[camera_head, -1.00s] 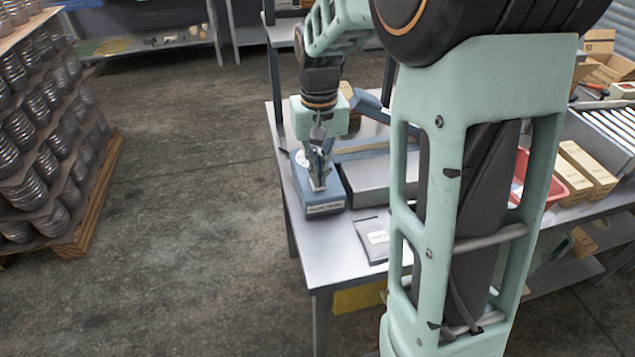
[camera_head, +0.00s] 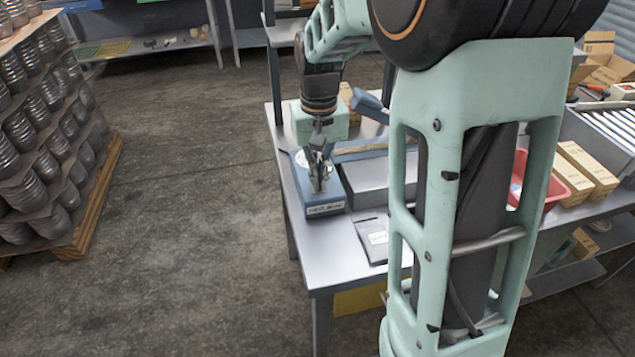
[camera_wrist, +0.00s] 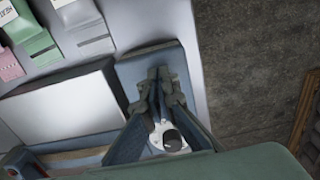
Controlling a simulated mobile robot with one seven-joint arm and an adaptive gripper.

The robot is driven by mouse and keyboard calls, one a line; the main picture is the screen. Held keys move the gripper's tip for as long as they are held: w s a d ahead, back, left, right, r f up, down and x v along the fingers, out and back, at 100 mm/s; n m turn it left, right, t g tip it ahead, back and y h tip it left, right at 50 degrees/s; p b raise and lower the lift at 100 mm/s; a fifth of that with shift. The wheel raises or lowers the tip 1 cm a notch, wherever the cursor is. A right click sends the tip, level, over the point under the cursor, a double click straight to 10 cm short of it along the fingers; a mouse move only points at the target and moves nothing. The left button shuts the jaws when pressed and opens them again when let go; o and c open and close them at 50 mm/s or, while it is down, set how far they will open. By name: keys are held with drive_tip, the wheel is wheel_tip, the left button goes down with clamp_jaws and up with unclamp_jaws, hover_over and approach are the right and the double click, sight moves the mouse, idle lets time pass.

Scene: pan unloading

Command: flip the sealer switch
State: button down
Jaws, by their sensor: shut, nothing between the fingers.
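The sealer (camera_head: 325,207) is a blue-grey box with a label on its front, at the left end of the metal table in the head view. In the wrist view the sealer (camera_wrist: 140,68) lies under my fingers, with a white dial and a dark knob (camera_wrist: 172,140) on its top. My gripper (camera_head: 318,188) points down over the sealer's top, shut and empty. In the wrist view my gripper (camera_wrist: 160,75) has its fingertips together near the sealer's front end. I cannot tell whether they touch it. The switch itself is not clearly visible, likely hidden by the fingers.
A grey flat-topped block (camera_head: 375,182) stands right beside the sealer. A grey pouch (camera_head: 371,238) lies on the table (camera_head: 335,262) in front. A red bin (camera_head: 553,190) and cartons (camera_head: 588,170) sit farther right. A pallet of cans (camera_head: 45,150) stands left across open floor.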

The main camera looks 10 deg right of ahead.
drive_tip(key=shift+r+p, duration=2.75)
drive_tip(key=shift+r, duration=0.75)
